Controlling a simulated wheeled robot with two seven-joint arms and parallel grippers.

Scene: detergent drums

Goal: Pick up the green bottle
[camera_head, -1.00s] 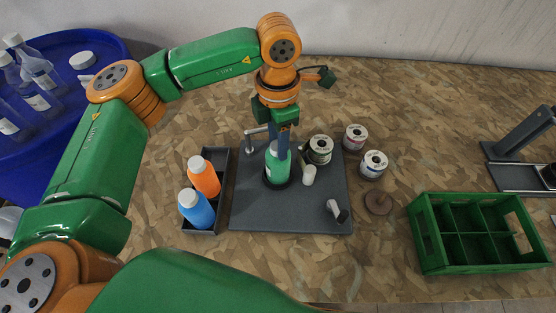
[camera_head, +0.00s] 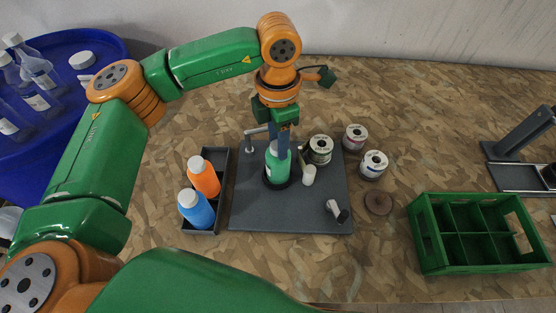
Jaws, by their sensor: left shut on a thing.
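The green bottle (camera_head: 277,168) stands upright in a dark round holder on a grey plate (camera_head: 290,215). My left gripper (camera_head: 283,146) points down from above and is shut on the top of the green bottle. The gripper's fingers partly hide the bottle's neck and cap. My right gripper is not in view.
A dark tray (camera_head: 222,170) left of the plate holds an orange bottle (camera_head: 204,178) and a blue bottle (camera_head: 196,208). A green crate (camera_head: 425,235) with compartments sits at the right. A blue round table (camera_head: 95,42) holds clear bottles.

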